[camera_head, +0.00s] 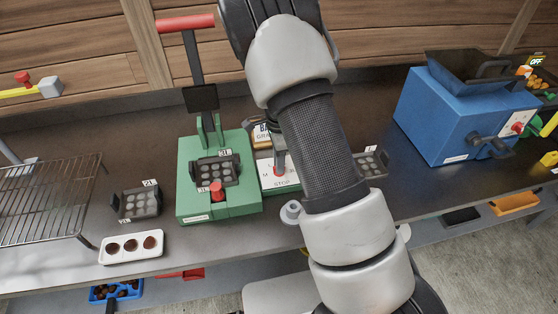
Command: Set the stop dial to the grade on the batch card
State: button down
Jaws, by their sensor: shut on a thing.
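The green press (185,170) stands left of my arm. Beside it is a white stop plate (282,183) marked STOP, with a letter M at its left; the arm covers its right part. A small red part of the stop dial (281,171) shows on the plate. My gripper (280,158) is mostly hidden behind my arm; a small grey part of it shows right at the dial, and it is shut on the dial. The batch card (262,132) stands behind the plate. Only the start of its words shows, and its grade is hidden by my arm.
The press has a red-topped lever (186,23) and a dark mould plate. Left are another mould (137,203), a white tray (107,255) of brown pieces and a wire rack (45,200). A blue machine (440,110) stands right, with bare bench before it.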

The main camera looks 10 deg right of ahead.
jog(key=shift+m, duration=0.3)
jog(key=c, duration=1.8)
grip_release()
notch_tip(320, 180, up, 18)
jog(key=p, duration=0.1)
jog(key=shift+f, duration=0.25)
